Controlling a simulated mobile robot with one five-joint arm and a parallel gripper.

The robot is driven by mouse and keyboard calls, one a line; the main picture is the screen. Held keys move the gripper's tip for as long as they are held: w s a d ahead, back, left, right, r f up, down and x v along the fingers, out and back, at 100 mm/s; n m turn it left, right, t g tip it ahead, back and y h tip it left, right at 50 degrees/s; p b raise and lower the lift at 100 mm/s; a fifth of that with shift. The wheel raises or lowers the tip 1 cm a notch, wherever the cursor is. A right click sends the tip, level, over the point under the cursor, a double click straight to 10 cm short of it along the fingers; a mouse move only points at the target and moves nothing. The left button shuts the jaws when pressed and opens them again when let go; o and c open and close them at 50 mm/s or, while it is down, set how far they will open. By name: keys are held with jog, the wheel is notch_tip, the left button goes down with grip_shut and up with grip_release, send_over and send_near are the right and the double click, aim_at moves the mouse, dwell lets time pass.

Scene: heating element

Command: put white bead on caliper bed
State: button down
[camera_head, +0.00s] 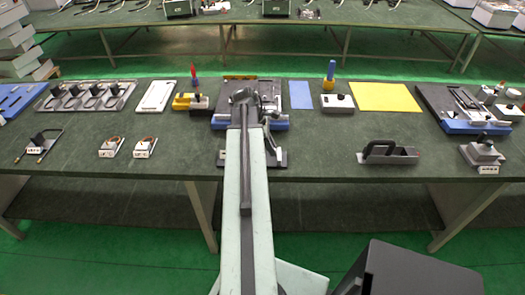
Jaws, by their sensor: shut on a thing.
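My arm reaches forward over the green bench top, and my gripper (243,97) is at its far end, over a dark fixture with a blue front edge (278,127). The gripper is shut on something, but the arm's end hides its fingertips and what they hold. I cannot make out a white bead anywhere. A similar dark fixture with a blue front edge (470,127) and metal parts stands at the right. I cannot tell which fixture is the caliper bed. A dark plate (279,160) lies partly under my arm, nearer the front edge.
A red-tipped tool on a yellow and black block (200,104), a white box with a yellow and blue upright (338,104), and a yellow mat (385,97) flank the middle. A black-handled block (388,153) stands front right. Bare bench (325,150) lies right of my arm.

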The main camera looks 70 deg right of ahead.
aim_at(272, 159)
jog(key=f+b, duration=0.2)
jog(key=w+f+b, duration=0.1)
jog(key=f, duration=0.1)
jog(key=shift+d+b, duration=0.25)
jog(key=shift+b, duration=0.1)
jog(key=shift+s, duration=0.1)
jog(key=shift+w+r, duration=0.15)
jog(key=shift+w, duration=0.2)
jog(key=shift+f, duration=0.2)
jog(key=c, duration=1.3)
grip_release()
jog(key=shift+a, duration=0.1)
jog(key=shift+o, duration=0.2)
jog(key=shift+r, duration=0.1)
